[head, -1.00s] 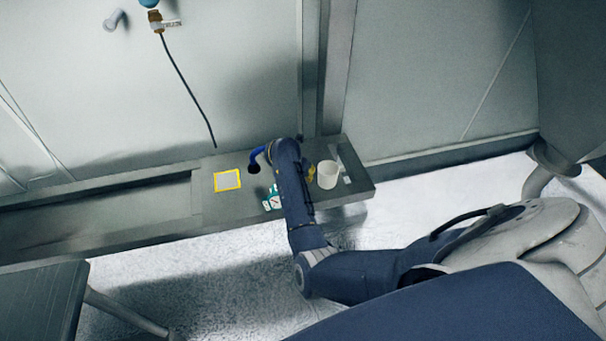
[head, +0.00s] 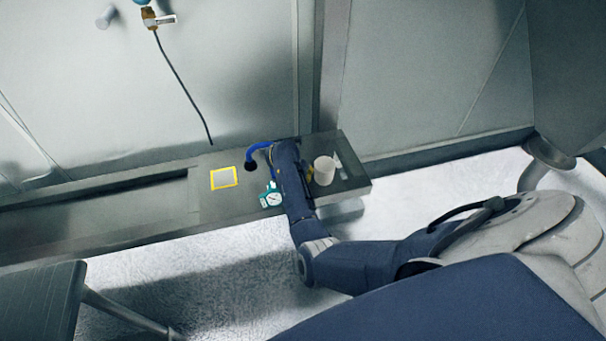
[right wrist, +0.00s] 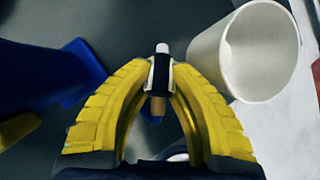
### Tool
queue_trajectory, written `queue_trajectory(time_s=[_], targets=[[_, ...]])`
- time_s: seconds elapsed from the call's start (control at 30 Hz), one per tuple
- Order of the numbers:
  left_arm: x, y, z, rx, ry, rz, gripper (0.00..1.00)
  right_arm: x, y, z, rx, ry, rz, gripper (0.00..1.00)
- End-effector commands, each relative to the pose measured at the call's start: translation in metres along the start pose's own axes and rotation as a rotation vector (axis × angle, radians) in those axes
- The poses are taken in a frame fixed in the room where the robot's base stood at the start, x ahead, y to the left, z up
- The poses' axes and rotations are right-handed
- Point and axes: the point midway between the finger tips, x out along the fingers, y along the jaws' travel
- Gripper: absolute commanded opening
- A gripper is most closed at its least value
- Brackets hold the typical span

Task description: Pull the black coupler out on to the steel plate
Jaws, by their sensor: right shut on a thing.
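The black coupler (right wrist: 161,75) shows in the right wrist view, with a pale tip above it and a brass-coloured end below. My right gripper (right wrist: 161,66) has its yellow fingertips closed on the coupler from both sides. In the head view the right forearm reaches over the grey bench and hides the coupler and most of the gripper (head: 308,174). A small square plate with a yellow border (head: 224,178) lies flat on the bench, left of the arm. I cannot tell whether it is the steel plate. My left gripper is not in view.
A white cup (head: 324,170) stands right of the gripper and is close beside it in the wrist view (right wrist: 258,50). A blue curved part (head: 258,149) and a teal gauge (head: 272,197) are left of the arm. The bench around the yellow-bordered square is clear.

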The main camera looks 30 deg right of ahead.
Motion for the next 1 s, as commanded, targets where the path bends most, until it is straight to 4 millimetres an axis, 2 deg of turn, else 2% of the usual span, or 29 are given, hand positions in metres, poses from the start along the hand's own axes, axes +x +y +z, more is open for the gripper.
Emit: queue_trajectory(time_s=[0.27,0.3,0.5,0.8,1.0], targets=[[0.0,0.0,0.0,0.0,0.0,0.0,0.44,0.0,0.0,0.0,0.0,0.0,0.0,0.0],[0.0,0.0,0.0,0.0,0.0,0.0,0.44,0.0,0.0,0.0,0.0,0.0,0.0,0.2],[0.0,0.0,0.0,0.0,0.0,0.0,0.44,0.0,0.0,0.0,0.0,0.0,0.0,0.43],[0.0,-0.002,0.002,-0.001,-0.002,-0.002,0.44,-0.002,0.0,0.0,0.0,0.0,0.001,0.43],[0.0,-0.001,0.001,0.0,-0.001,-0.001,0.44,-0.021,0.001,0.0,0.001,-0.001,0.003,0.43]])
